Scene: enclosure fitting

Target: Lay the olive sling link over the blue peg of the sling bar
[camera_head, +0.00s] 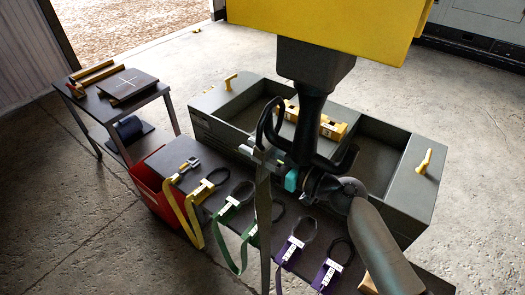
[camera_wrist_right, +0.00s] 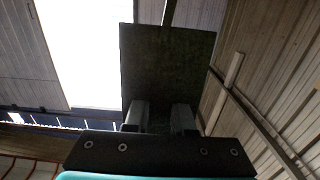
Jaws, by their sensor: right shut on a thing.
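My right gripper (camera_head: 272,166) reaches in from the lower right, in front of the grey compartment box. It is shut on the olive sling link (camera_head: 263,215), whose long flat strap hangs down, with a dark loop (camera_head: 267,118) standing above the jaws. In the right wrist view, a dark olive panel (camera_wrist_right: 167,70) rises between the two fingers (camera_wrist_right: 160,118). A black double hook (camera_head: 312,125) hangs close behind, from a big yellow block (camera_head: 330,22). I cannot make out the sling bar or its blue peg. My left gripper is not in view.
Yellow, green and purple slings with black loops lie along the dark bench (camera_head: 215,215). The grey box (camera_head: 405,190) holds yellow blocks (camera_head: 333,129). A red bin (camera_head: 160,190) is at the bench's left end. A side table (camera_head: 155,92) stands left, with open floor around.

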